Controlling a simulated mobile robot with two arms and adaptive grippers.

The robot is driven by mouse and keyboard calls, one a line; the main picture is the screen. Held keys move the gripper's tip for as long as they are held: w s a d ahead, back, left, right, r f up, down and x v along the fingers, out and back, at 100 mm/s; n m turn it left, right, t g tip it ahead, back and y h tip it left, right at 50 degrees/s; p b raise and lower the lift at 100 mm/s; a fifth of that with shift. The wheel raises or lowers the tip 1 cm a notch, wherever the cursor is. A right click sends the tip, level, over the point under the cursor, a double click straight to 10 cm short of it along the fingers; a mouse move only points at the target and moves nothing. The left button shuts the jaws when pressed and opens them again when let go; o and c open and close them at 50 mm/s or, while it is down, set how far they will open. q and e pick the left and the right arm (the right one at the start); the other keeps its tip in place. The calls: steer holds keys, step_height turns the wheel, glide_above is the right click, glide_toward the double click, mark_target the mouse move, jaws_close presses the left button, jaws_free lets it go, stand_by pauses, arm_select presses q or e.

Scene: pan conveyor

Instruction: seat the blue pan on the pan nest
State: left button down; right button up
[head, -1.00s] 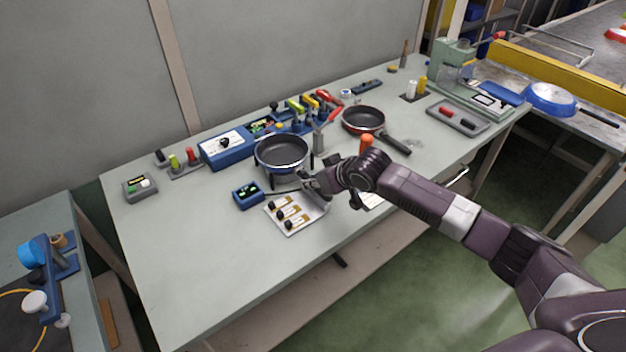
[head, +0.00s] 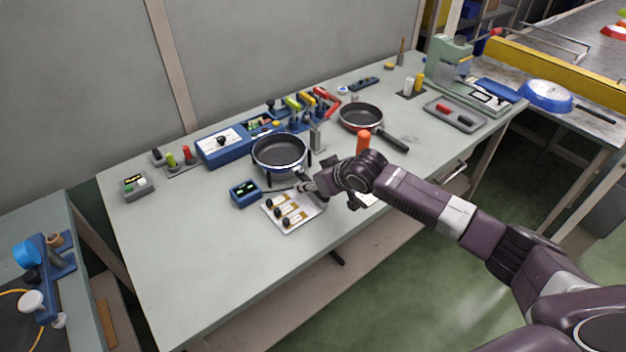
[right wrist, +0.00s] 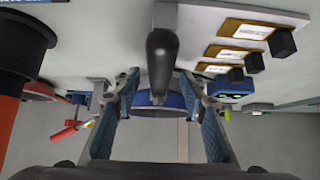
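The blue pan (head: 280,168), blue outside and dark inside, sits upright on the table among the dark posts of the pan nest (head: 269,180). Whether it is fully down on the nest I cannot tell. My right gripper (head: 304,183) is at the pan's near right side, by its handle. In the right wrist view the black handle (right wrist: 162,62) lies between the two spread fingers (right wrist: 163,98), with a gap on each side. Part of the pan's blue side (right wrist: 165,103) shows beyond. My left gripper is not in view.
A red pan (head: 351,127) stands behind to the right. An orange-topped post (head: 363,142) is close to my right wrist. A labelled plate (head: 285,222) and small blue box (head: 245,194) lie in front. Another blue pan (head: 548,94) lies upside down far right. The table's left front is clear.

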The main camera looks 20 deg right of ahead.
steer(key=v, duration=1.2)
steer(key=shift+n+g+y, duration=0.3)
steer(key=shift+n+g, duration=0.1)
steer(key=shift+n, duration=0.1)
steer(key=s+a+f, duration=0.2)
steer(key=s+a, duration=0.1)
steer(key=s+a+f, duration=0.3)
steer(key=shift+s+a+f, duration=0.1)
steer(key=shift+s+f, duration=0.1)
steer(key=shift+f, duration=0.1)
steer(key=s+d+f+m+g+h, duration=0.2)
steer(key=s+f, duration=0.3)
steer(key=s, duration=0.8)
steer(key=s+d+f+m+g+h, duration=0.15)
steer(key=s+f, duration=0.25)
steer(key=s, duration=1)
step_height(320, 180, down, 27)
steer(key=s+g, duration=0.1)
steer(key=g, duration=0.1)
steer(key=s+d+f+g, duration=0.1)
steer(key=s+d+f, duration=0.2)
steer(key=s+f, duration=1.2)
steer(key=shift+s+f+n, duration=0.4)
steer(key=shift+s+n, duration=0.05)
steer(key=shift+s, duration=0.75)
steer(key=shift+d, duration=0.15)
